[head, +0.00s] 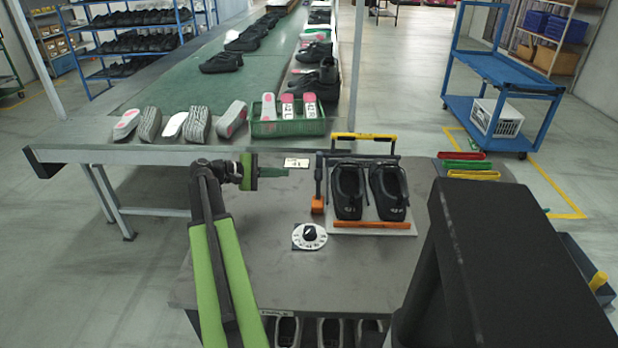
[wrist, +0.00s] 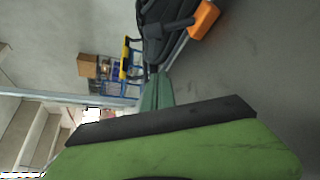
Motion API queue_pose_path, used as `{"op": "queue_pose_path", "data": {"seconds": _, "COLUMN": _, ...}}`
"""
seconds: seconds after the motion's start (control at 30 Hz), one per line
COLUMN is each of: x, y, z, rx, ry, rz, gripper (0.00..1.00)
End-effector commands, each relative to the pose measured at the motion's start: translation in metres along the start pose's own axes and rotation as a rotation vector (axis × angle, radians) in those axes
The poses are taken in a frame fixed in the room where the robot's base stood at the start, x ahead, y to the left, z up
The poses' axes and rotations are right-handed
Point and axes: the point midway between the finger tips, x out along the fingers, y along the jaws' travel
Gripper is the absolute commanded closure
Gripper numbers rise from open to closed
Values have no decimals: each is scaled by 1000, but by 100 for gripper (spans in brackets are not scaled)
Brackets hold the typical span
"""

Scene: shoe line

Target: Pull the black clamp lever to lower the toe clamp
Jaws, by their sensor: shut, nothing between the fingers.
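A shoe fixture (head: 412,229) holds two black shoes (head: 348,190), side by side. At its left edge stands a black upright lever (head: 319,178) with an orange block (head: 318,205) at its lower end. In the wrist view a black lever part (wrist: 166,32) with an orange end (wrist: 203,19) shows beside a dark shoe. A yellow-topped black frame (head: 364,138) spans behind the shoes; whether it is the toe clamp I cannot tell. My gripper (head: 284,172) is left of the lever, apart from it, shut and empty; its green fingertips (wrist: 157,90) point towards the fixture.
A small label card (head: 296,162) lies behind my gripper. Red, green and yellow trays (head: 465,166) are at the right. The conveyor (head: 160,125) with soles is behind.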

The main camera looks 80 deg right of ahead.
Motion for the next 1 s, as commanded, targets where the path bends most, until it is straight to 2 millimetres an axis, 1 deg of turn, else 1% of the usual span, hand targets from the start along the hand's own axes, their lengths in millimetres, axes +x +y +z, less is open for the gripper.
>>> {"op": "queue_pose_path", "data": {"seconds": 0.13, "x": 4, "y": -1, "z": -1, "rx": 1, "ry": 0, "rz": -1, "gripper": 100}}
{"op": "queue_pose_path", "data": {"seconds": 0.27, "x": 23, "y": -3, "z": -1, "rx": 2, "ry": 0, "rz": -2, "gripper": 100}}
{"op": "queue_pose_path", "data": {"seconds": 0.63, "x": 103, "y": -3, "z": -2, "rx": 2, "ry": 1, "rz": -2, "gripper": 100}}
{"op": "queue_pose_path", "data": {"seconds": 0.7, "x": 93, "y": 2, "z": 17, "rx": 1, "ry": 4, "rz": 0, "gripper": 100}}
{"op": "queue_pose_path", "data": {"seconds": 0.8, "x": 88, "y": 2, "z": 29, "rx": 1, "ry": 4, "rz": 0, "gripper": 100}}
{"op": "queue_pose_path", "data": {"seconds": 0.9, "x": 86, "y": 1, "z": 35, "rx": 1, "ry": 4, "rz": 0, "gripper": 100}}
{"op": "queue_pose_path", "data": {"seconds": 1.0, "x": 85, "y": 0, "z": 37, "rx": 1, "ry": 4, "rz": 0, "gripper": 100}}
